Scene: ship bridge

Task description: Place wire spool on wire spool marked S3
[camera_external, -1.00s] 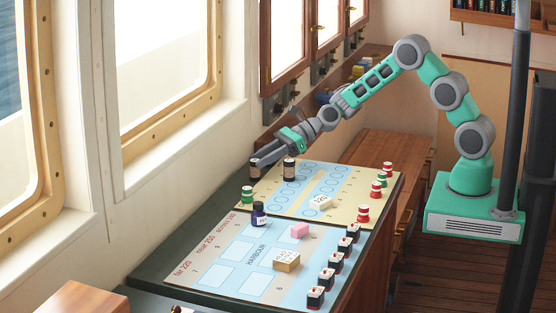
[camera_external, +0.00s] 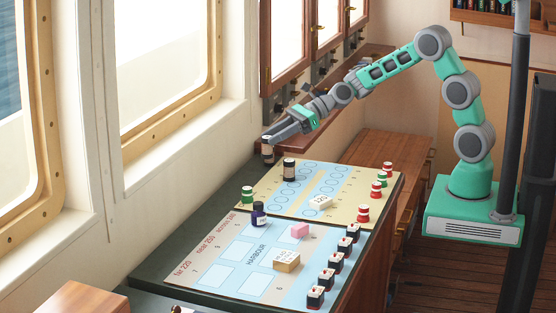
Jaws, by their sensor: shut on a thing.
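My gripper (camera_external: 272,138) is at the far left end of the board and is shut on a wire spool (camera_external: 267,154), a small dark-ended cylinder with a pale band. It holds the spool upright in the air; part of its top is hidden by the fingers. A second, similar wire spool (camera_external: 289,170) stands upright on the yellow-and-blue sheet, a little to the right of and lower in the picture than the held one. The two are apart. Any S3 mark is too small to read.
Red and green pieces (camera_external: 376,189) line the sheet's right edge, and a green one (camera_external: 247,195) stands at its left. A white block (camera_external: 320,202), dark labelled bottle (camera_external: 259,214), pink block (camera_external: 299,231), tan block (camera_external: 286,261) and several dark-topped pieces (camera_external: 328,279) stand nearer.

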